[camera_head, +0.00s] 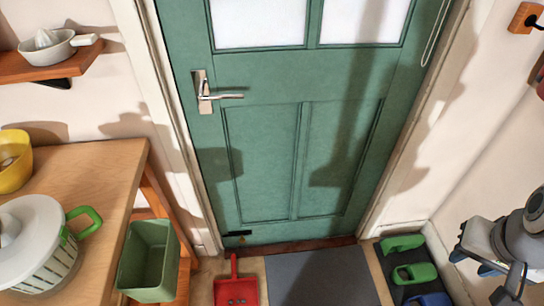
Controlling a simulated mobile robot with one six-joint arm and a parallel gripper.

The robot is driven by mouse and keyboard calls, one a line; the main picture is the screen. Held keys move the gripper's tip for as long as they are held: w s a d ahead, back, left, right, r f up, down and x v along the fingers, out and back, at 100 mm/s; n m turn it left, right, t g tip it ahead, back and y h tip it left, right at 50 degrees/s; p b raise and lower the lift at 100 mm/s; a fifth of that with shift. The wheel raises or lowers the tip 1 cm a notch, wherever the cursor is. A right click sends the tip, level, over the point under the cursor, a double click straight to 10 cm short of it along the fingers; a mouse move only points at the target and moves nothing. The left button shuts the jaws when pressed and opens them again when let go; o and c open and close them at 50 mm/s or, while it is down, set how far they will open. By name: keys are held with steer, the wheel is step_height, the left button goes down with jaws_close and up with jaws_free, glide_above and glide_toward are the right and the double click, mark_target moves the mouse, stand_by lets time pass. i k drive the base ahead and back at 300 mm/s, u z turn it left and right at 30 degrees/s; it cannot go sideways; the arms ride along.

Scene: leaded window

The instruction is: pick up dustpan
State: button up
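A red dustpan (236,291) lies on the floor at the bottom of the view, in front of the green door. Its handle points up toward the door, and its lower part is cut off by the picture edge. A few small dark marks show on its pan. My gripper (486,272) is at the lower right, far to the right of the dustpan. Its fingers look spread apart, with nothing seen between them.
A grey mat (320,278) lies right of the dustpan. Green shoes (414,272) stand on a dark tray farther right. A green bin (148,262) stands at left beside a wooden table (95,165). The closed green door (270,120) is behind.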

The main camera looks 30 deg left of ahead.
mark_target(224, 291)
steer(key=z, duration=0.1)
steer(key=i, duration=0.45)
steer(key=u, duration=2.75)
steer(key=i, duration=0.5)
steer(key=z, duration=0.1)
